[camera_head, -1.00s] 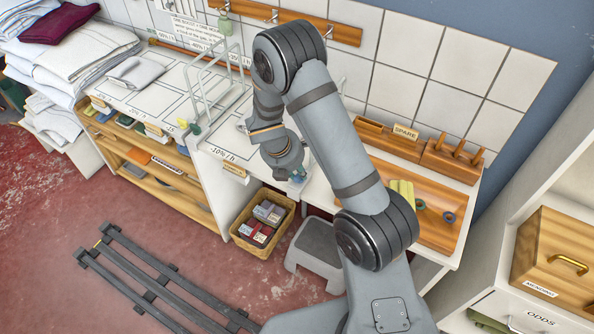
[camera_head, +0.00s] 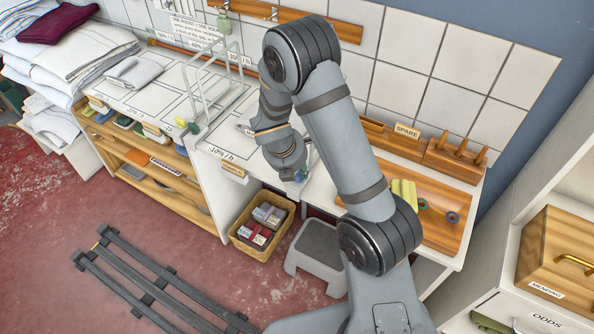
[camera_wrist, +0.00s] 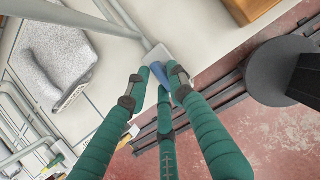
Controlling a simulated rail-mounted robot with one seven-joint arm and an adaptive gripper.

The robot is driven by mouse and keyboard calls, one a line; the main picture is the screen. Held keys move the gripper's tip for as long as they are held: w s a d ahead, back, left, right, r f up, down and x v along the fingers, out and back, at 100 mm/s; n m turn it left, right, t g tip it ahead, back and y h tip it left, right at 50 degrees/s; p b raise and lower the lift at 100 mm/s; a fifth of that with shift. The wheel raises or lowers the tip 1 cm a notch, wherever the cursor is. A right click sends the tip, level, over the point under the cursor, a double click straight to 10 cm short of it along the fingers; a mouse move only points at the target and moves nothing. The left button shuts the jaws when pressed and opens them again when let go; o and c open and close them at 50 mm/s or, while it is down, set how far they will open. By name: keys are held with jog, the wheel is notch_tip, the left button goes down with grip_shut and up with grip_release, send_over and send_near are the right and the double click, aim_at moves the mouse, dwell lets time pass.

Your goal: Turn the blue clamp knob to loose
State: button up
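The blue clamp knob (camera_wrist: 160,74) shows between my fingertips in the wrist view, beside a small white plate at the edge of the white worktop (camera_wrist: 195,50). My gripper (camera_wrist: 158,79) has teal fingers that converge on the knob from both sides, with a third finger below. The side fingertips appear to press against the knob, and they cover part of it. In the head view my gripper (camera_head: 293,182) points down at the worktop's front edge, above the basket. The knob's turn position cannot be read in either view.
A wire frame (camera_head: 212,85) stands on the worktop left of my arm. A grey folded cloth (camera_wrist: 55,60) lies near the gripper. A wicker basket (camera_head: 241,240) and a grey step stool (camera_head: 318,250) stand below. A wooden tray (camera_head: 440,232) is at right.

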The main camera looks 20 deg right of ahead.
jog(key=shift+o, duration=1.4)
jog(key=v, duration=1.2)
jog(key=shift+w+d, duration=0.1)
jog(key=x, duration=1.1)
jog(key=shift+d+f, duration=0.1)
jog(key=shift+f, duration=0.3)
jog(key=shift+r+p, duration=0.1)
jog(key=shift+p, duration=0.4)
jog(key=shift+w+m+p, duration=0.1)
jog(key=shift+m+p, duration=0.3)
jog(key=shift+m, duration=0.2)
